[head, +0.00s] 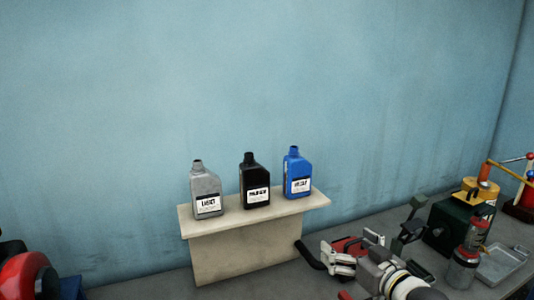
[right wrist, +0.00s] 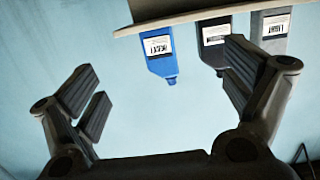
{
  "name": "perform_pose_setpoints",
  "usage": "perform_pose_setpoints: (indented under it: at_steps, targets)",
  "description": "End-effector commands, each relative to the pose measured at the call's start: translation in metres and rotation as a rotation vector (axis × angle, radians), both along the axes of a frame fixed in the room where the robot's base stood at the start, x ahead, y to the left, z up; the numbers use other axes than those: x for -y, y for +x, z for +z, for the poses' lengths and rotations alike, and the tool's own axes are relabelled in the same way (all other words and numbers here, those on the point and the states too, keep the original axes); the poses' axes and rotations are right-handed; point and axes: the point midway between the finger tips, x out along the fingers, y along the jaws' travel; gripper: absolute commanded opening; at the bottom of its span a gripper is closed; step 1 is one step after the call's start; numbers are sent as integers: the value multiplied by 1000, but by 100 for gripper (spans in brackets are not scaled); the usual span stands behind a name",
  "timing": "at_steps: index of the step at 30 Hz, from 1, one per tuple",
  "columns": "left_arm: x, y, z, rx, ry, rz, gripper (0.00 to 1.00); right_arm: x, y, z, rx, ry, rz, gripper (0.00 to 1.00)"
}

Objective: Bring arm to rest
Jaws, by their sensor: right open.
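My right gripper (head: 376,243) is at the lower right of the head view, in front of and to the right of the bottle stand. In the right wrist view my right gripper (right wrist: 164,72) has its fingers spread wide with nothing between them. Its view is upside down, with the bottles beyond the fingers. My left gripper is in neither view. A grey bottle (head: 206,188), a black bottle (head: 254,181) and a blue bottle (head: 297,172) stand upright and apart on the light stand (head: 240,259). The blue bottle (right wrist: 158,42) also shows in the wrist view, clear of the fingers.
The dark bench (head: 150,287) holds a red rounded object (head: 23,277) at the left. At the right are a dark green machine (head: 450,228), a red-and-grey canister (head: 465,262) and a metal tray (head: 503,264). The blue wall (head: 250,70) is close behind the stand.

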Motion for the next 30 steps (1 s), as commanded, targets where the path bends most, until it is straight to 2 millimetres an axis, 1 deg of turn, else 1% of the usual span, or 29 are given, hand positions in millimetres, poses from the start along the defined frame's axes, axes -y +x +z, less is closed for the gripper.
perform_pose_setpoints:
  at_steps: [1, 5, 8, 11, 12, 14, 15, 17, 18, 20, 21, 24, 30]
  targets:
    - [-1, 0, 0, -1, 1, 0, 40, -3, -7, -13, -29, -7, -2, 96]
    - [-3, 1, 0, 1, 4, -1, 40, -9, -27, -46, -108, -39, -11, 96]
    - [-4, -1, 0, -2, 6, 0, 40, -13, -48, -76, -185, -67, -21, 96]
    - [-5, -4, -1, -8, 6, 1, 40, -16, -78, -112, -285, -103, -37, 96]
    - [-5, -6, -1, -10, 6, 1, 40, -16, -94, -129, -337, -118, -45, 96]
    - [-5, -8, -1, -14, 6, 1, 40, -16, -122, -154, -424, -147, -60, 96]
    - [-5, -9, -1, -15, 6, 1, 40, -15, -143, -170, -483, -166, -72, 96]
    - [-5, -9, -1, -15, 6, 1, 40, -12, -174, -191, -570, -194, -91, 96]
    - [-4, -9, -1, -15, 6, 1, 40, -9, -193, -202, -625, -210, -103, 96]
    - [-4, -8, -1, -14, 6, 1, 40, -5, -220, -216, -700, -233, -120, 96]
    - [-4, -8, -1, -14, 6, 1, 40, -2, -237, -224, -747, -246, -130, 96]
    - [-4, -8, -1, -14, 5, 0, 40, 4, -276, -238, -852, -274, -155, 96]
    - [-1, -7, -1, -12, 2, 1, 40, 16, -343, -253, -1033, -316, -197, 96]
